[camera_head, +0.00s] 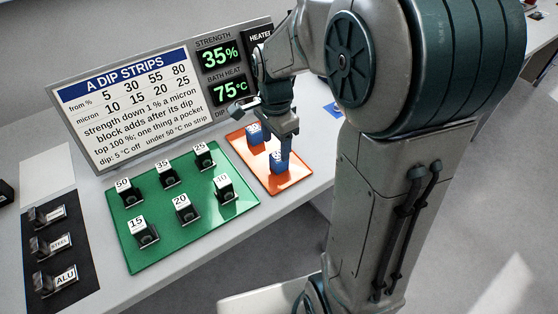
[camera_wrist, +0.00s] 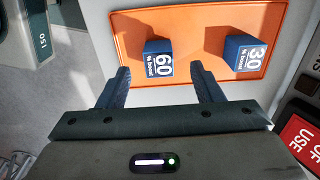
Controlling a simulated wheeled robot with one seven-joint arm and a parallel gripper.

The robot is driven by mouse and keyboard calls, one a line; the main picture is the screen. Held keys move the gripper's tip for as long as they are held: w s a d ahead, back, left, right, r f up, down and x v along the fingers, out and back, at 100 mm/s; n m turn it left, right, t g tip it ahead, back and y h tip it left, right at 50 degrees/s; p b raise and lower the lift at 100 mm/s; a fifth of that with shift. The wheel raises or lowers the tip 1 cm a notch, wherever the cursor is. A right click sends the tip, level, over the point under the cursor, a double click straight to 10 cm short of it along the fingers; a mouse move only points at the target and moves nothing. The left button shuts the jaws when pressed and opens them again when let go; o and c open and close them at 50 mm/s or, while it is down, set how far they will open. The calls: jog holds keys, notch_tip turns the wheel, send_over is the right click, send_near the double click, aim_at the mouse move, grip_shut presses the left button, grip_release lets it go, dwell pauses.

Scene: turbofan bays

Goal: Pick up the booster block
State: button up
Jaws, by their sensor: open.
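Two blue booster blocks stand apart on an orange tray (camera_head: 297,179); the tray also shows in the wrist view (camera_wrist: 200,28). In the wrist view one block is labelled "60 % boost" (camera_wrist: 157,58) and the other "30 % boost" (camera_wrist: 245,54). In the head view the blocks are the nearer one (camera_head: 279,163) and the farther one (camera_head: 256,135), their labels small. My gripper (camera_wrist: 160,68) is open and empty, with the 60 block showing between and just beyond its fingertips. In the head view my gripper (camera_head: 287,143) is above the nearer block, partly hidden by my arm.
A green tray (camera_head: 190,225) with several numbered black blocks lies left of the orange tray. A dark mat (camera_head: 62,262) with metal sample blocks is at far left. A sign board (camera_head: 128,100) and readouts of 35% and 75 °C (camera_head: 221,57) stand behind. The table's front edge is close.

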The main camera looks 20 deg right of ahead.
aim_at(279, 167)
jog(key=f, duration=0.6)
jog(key=shift+d+f, duration=0.3)
jog(key=shift+d, duration=0.1)
jog(key=c, duration=1.1)
